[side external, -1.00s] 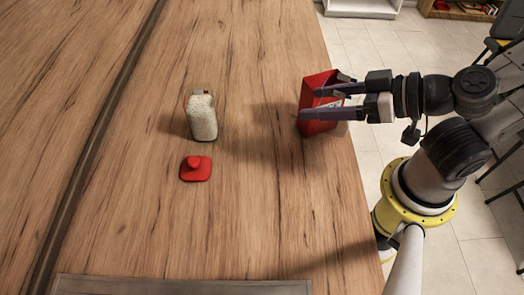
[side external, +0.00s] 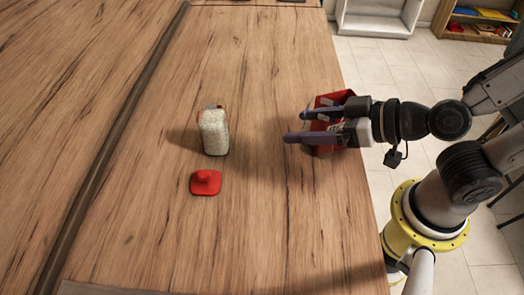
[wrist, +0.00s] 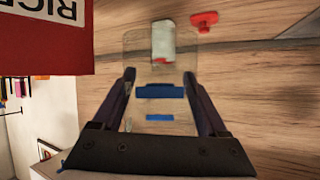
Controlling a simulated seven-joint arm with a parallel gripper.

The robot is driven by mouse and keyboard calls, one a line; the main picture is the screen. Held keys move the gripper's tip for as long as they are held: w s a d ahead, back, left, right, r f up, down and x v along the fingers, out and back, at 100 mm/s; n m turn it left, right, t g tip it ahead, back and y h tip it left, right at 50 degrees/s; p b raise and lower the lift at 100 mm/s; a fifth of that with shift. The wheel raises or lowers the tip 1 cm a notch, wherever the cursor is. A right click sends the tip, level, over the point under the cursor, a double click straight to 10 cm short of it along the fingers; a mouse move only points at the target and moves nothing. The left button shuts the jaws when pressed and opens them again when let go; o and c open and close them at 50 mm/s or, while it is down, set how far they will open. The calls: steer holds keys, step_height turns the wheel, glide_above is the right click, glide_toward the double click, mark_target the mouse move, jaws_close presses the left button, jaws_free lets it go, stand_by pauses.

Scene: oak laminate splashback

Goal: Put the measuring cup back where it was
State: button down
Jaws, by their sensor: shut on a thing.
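My gripper (side external: 296,126) is above the right side of the table, shut on the measuring cup. In the wrist view the measuring cup (wrist: 160,90) shows between the fingers as a clear body with blue bands. It cannot be made out in the side external view. A clear container of pale grains (side external: 214,134) stands upright on the table to the left of my gripper, with a red lid (side external: 206,183) lying in front of it. In the wrist view the container (wrist: 163,38) shows beyond the fingers, partly behind the clear cup.
A red box (side external: 324,148) stands near the table's right edge, partly covered by my gripper; its RICE label shows in the wrist view (wrist: 40,45). A dark seam (side external: 115,135) runs along the table at left. The wood in front of the lid is clear.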

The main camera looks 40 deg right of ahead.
mark_target(314, 154)
steer(key=w+a+f, duration=0.1)
steer(key=w+f, duration=0.1)
steer(key=w+a+f, duration=0.1)
steer(key=w+f, duration=0.1)
steer(key=w+a+f, duration=0.2)
steer(key=shift+w+a+f, duration=0.1)
steer(key=shift+w+f, duration=0.2)
steer(key=shift+f, duration=0.1)
steer(key=shift+w+a+f, duration=0.1)
steer(key=shift+w+f, duration=0.05)
steer(key=shift+f, duration=0.75)
steer(key=shift+w+a+f, duration=0.1)
steer(key=shift+f, duration=0.8)
steer(key=shift+f, duration=0.1)
steer(key=shift+f, duration=0.1)
jaws_free()
steer(key=shift+r, duration=0.25)
steer(key=v, duration=1.2)
